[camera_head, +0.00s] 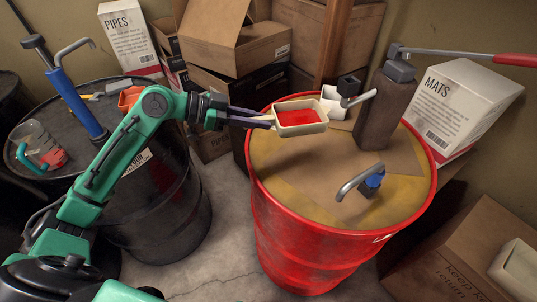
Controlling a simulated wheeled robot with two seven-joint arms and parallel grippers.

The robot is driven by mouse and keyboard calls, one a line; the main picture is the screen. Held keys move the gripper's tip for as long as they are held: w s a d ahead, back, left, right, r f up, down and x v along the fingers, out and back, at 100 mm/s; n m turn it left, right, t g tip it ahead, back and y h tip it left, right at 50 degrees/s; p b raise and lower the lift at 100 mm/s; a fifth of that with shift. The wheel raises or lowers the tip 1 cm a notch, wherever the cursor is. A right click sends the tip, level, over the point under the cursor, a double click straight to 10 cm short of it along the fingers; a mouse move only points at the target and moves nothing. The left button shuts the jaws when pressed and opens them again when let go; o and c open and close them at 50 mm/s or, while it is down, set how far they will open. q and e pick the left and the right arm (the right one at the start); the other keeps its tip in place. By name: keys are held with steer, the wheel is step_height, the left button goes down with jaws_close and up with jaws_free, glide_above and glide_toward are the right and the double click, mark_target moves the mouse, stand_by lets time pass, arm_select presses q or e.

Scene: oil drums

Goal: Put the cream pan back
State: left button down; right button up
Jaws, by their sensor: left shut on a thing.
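The cream pan (300,118) is a small rectangular tray with red inside it. My left gripper (268,119) is shut on the pan's left end and holds it roughly level over the back left part of the red drum (310,243). I cannot tell how far the pan is above the drum top. My right gripper is not in view.
The red drum top carries a dark pump (382,108) with a red-handled lever, a white container (333,102) and a blue-based spout (371,182). A black drum (165,215) holds a blue hand pump (76,103) and a clear jug (38,145). Cardboard boxes (232,45) crowd behind. The drum top's front left is clear.

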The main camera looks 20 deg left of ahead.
mark_target(261, 165)
arm_select(q)
step_height(261, 165, down, 13)
steer(key=shift+w+r+p, duration=0.1)
steer(key=shift+p, duration=0.65)
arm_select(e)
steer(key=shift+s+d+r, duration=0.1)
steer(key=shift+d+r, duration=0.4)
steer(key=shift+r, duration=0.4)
arm_select(q)
steer(key=shift+d, duration=0.1)
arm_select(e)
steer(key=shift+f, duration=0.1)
arm_select(q)
steer(key=shift+f+b, duration=0.5)
steer(key=shift+b, duration=0.05)
steer(key=c, duration=0.8)
jaws_free()
steer(key=shift+o, duration=0.2)
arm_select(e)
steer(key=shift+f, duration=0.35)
arm_select(q)
steer(key=shift+r, duration=0.1)
